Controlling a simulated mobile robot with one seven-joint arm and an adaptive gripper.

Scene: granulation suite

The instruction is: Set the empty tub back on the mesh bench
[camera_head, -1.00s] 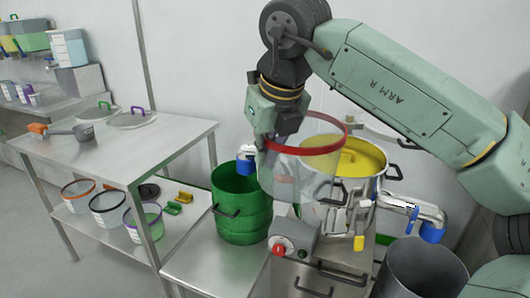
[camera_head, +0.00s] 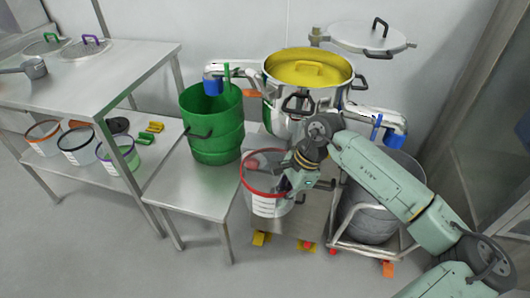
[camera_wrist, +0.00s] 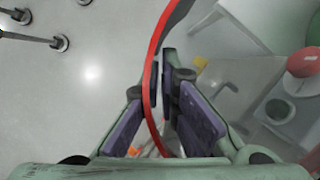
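The clear tub (camera_head: 268,207) with a red rim and a white label hangs upright in the head view. It is in front of the steel pot and right of the low steel table. In the wrist view the red rim (camera_wrist: 148,100) runs between the two finger pads of my gripper (camera_wrist: 160,95). A steel bench (camera_head: 110,62) stands at the left; I cannot tell whether it is the mesh bench.
The low steel table (camera_head: 190,190) has a clear front part and a green drum (camera_head: 213,135) at its back. The steel pot (camera_head: 290,105) with yellow inside stands behind the tub. A grey bin (camera_head: 370,215) stands at right. Several tubs (camera_head: 78,145) fill the bench's lower shelf.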

